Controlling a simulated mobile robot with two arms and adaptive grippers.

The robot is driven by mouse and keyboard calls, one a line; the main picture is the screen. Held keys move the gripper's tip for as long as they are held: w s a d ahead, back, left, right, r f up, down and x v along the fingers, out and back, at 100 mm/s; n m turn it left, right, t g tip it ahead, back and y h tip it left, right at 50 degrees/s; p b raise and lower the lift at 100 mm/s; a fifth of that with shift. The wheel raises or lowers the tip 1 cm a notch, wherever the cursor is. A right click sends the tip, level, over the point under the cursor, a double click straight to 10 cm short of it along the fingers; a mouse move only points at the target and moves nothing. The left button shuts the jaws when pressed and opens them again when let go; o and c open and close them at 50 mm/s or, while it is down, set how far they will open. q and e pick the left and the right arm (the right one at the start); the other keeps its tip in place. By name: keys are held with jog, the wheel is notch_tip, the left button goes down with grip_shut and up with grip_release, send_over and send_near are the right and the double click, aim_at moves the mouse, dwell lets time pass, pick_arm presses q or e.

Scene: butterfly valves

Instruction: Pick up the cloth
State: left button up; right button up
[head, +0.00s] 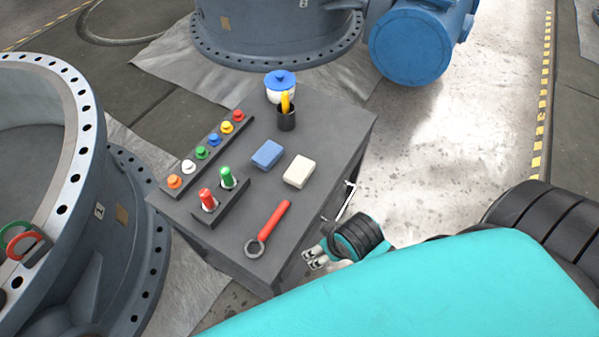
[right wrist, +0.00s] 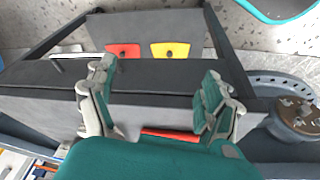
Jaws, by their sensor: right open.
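No piece is plainly a cloth. Two small pads lie flat on the dark grey table (head: 232,238) in the head view: a blue one (head: 267,154) and a cream one (head: 299,171) to its right. I cannot tell which, if either, is folded cloth. My right gripper (head: 314,258) is beside the table's front right edge, apart from both pads. In the right wrist view its fingers (right wrist: 157,100) are spread wide with nothing held between them. The pads cannot be made out there. My left gripper is not in view.
The table holds a red wrench (head: 268,228), a red and a green plug in a holder (head: 221,207), a row of coloured knobs (head: 208,150), a dark cup (head: 286,119) and a blue-lidded pot (head: 280,88). Red (right wrist: 123,50) and yellow (right wrist: 170,50) pieces show beyond the table edge.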

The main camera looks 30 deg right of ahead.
jog(key=w+a+r+n+t, duration=0.1)
jog(key=w+a+r+t, duration=0.1)
jog(key=w+r+t, duration=1.45)
jog(key=w+a+r+n+y, duration=0.3)
jog(key=w+a+r+y, duration=0.1)
jog(key=r, duration=0.4)
jog(key=w+a+r+n+y, duration=0.2)
jog(key=w+a+r+y, duration=0.15)
jog(key=r, duration=0.35)
jog(key=s+a+r+n+g+y, duration=0.4)
jog(key=a+r+n+g+y, duration=0.3)
jog(key=a+n+y, duration=0.4)
jog(key=n+g+h, duration=0.6)
jog(key=g+h, duration=0.7)
jog(key=h, duration=0.6)
send_over(299, 168)
notch_tip(299, 168, down, 20)
jog(key=shift+m, duration=0.3)
jog(key=f, duration=1.1)
jog(key=shift+d, duration=0.25)
jog(key=shift+s+a+f+p, duration=0.1)
jog(key=shift+a+f+p, duration=0.1)
jog(key=shift+f, duration=1.25)
jog(key=shift+a+f+p, duration=0.1)
jog(key=shift+f+p, duration=0.05)
jog(key=shift+f, duration=1.3)
jog(key=c, duration=1.1)
jog(key=shift+c, duration=0.2)
